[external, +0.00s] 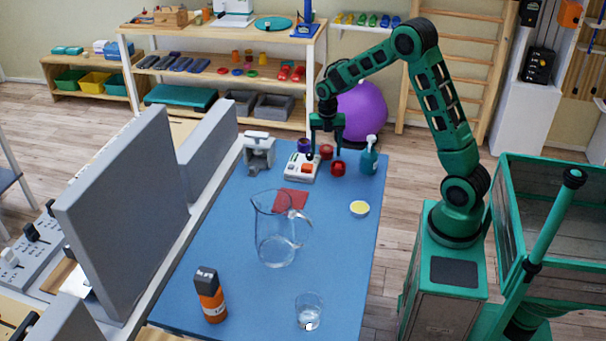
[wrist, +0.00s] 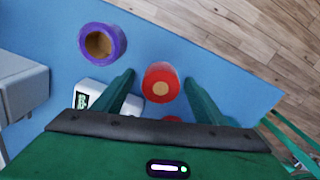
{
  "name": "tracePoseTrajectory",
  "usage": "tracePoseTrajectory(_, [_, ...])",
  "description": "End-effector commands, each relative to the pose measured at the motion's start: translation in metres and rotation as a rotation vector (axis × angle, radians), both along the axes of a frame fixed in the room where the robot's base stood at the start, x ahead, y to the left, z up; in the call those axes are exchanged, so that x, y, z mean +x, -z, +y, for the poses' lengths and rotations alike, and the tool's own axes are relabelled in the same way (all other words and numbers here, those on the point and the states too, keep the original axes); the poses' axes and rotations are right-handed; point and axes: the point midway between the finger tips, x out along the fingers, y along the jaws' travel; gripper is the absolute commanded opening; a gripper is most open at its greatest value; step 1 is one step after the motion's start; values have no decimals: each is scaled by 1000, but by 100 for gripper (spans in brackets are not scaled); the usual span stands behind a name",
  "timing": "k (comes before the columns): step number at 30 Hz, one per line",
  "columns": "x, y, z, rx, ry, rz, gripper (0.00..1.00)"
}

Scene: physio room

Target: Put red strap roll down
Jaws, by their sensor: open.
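The red strap roll (wrist: 161,82), with a tan core, is between the two spread fingers of my gripper (wrist: 160,76) in the wrist view. A gap shows on each side of it. In the external view the roll (external: 326,152) appears to rest on the far part of the blue table (external: 235,225), below my gripper (external: 325,155), which is open. A second red item (external: 338,168) stands just nearer the camera. In the wrist view it is mostly hidden by my gripper's body.
A purple roll (wrist: 102,42) and a white device (external: 303,167) are close on the left. A spray bottle (external: 369,155) stands on the right, a grey device (external: 259,151) farther left. A glass pitcher (external: 277,235), yellow-topped dish (external: 359,208), orange bottle (external: 210,295) and tumbler (external: 309,308) stand nearer.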

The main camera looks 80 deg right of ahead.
Motion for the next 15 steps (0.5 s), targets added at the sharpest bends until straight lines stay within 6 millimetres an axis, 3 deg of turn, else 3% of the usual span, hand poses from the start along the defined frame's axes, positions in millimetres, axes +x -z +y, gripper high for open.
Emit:
tracePoseTrajectory(3, [0, 0, 0, 0, 0, 0, 65])
tracePoseTrajectory(4, [0, 0, 0, 0, 0, 0, 60])
tracePoseTrajectory(9, [0, 0, 0, 0, 0, 0, 21])
tracePoseTrajectory(15, [0, 0, 0, 0, 0, 0, 17])
